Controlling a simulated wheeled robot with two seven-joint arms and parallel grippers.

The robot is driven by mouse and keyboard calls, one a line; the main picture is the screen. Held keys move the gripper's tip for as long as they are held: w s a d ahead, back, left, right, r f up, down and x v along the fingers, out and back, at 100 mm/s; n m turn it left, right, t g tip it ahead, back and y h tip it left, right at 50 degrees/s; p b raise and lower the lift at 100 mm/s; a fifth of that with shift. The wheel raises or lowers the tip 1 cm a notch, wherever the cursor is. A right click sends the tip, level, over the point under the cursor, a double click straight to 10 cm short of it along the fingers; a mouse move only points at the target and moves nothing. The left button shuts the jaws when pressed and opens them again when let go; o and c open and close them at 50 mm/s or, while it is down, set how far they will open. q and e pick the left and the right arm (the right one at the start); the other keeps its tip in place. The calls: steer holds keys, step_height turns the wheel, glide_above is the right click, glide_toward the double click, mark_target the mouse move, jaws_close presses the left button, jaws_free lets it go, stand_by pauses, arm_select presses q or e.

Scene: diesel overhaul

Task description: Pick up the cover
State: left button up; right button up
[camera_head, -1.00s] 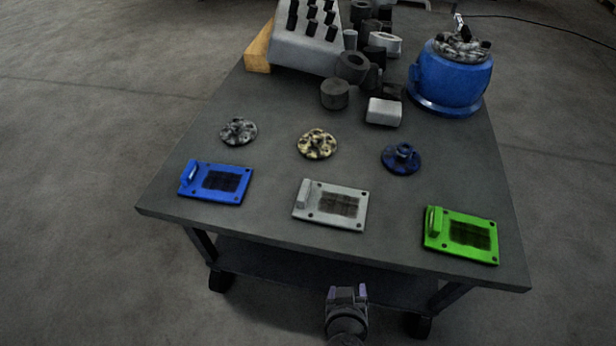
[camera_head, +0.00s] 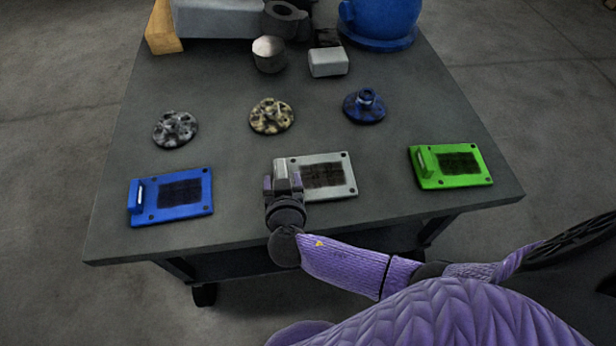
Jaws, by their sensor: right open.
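Three flat rectangular covers, each with a dark grid patch and a raised handle at its left end, lie in a row near the table's front edge. The blue cover (camera_head: 171,213) is at left, the grey cover (camera_head: 346,189) in the middle and the green cover (camera_head: 484,178) at right. My right gripper (camera_head: 283,184) is open at the left end of the grey cover, its two fingers near the grey handle (camera_head: 281,168). I cannot tell whether they touch it. The gripper hides the cover's lower left corner. My left gripper is out of view.
Behind the covers on the dark table (camera_head: 225,82) are a speckled grey disc (camera_head: 175,129), a yellowish disc (camera_head: 271,116) and a dark blue flanged part (camera_head: 364,106). Farther back are a grey block (camera_head: 328,62), a dark cylinder (camera_head: 269,55) and a blue pot (camera_head: 385,20).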

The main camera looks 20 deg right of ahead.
jaws_close()
stand_by(1.4)
